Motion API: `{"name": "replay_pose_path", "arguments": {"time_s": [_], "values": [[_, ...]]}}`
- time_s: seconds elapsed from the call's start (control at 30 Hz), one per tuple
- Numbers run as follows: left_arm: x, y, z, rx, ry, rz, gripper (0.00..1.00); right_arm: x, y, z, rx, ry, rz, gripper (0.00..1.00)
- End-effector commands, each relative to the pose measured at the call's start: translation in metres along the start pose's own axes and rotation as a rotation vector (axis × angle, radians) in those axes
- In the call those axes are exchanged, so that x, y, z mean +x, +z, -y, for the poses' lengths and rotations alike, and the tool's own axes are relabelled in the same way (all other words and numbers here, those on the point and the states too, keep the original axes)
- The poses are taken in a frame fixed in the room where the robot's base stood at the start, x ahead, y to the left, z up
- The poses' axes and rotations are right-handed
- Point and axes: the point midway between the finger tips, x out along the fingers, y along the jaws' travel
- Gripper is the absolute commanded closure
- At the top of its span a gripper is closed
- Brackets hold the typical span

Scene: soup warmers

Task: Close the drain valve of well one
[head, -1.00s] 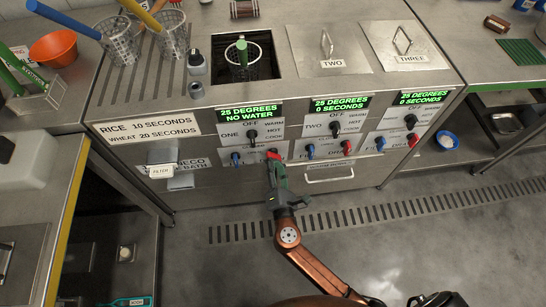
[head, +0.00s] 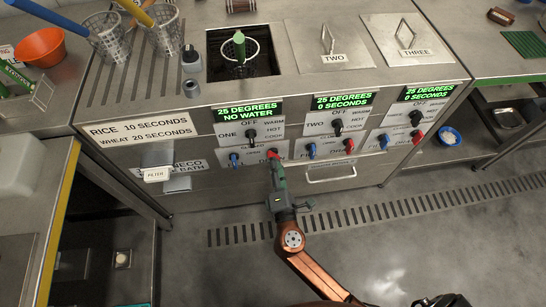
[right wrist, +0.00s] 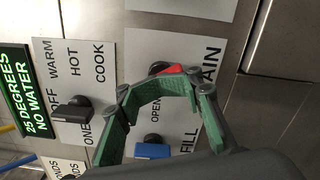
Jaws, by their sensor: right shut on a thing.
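The red drain valve handle of well one (head: 272,153) is on the front panel below the "25 DEGREES NO WATER" display. My right gripper (head: 276,165), with green fingers, reaches the panel from below and is shut on this handle. In the right wrist view, the fingers (right wrist: 160,84) close around the red handle (right wrist: 172,69) and hide much of it, so its exact angle is hard to tell. The blue fill valve of well one (head: 234,158) is beside it on the left. My left gripper is not in view.
Well one (head: 260,66) is open with a green-handled basket in it. Its black knob (head: 250,134) is above the valves. Wells two and three are lidded, with their own blue and red valves to the right. The floor in front is clear.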

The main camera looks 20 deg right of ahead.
Motion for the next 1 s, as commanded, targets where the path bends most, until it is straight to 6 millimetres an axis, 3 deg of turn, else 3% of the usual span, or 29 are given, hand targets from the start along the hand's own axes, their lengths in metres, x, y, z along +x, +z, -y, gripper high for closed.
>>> {"name": "replay_pose_path", "arguments": {"time_s": [0.6, 0.9, 0.93, 1.0], "values": [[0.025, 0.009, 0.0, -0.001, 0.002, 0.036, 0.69, 0.0, -0.001, 0.003, 0.281, -0.001, 0.0, 1.0], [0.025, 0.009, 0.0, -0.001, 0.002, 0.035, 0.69, 0.0, 0.0, 0.001, 0.3, 0.001, 0.0, 1.0], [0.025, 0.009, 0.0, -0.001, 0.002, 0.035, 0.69, 0.0, 0.0, 0.001, 0.299, 0.001, 0.0, 0.77], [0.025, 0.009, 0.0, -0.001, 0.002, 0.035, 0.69, 0.0, 0.0, 0.001, 0.299, 0.001, 0.0, 0.72]]}}
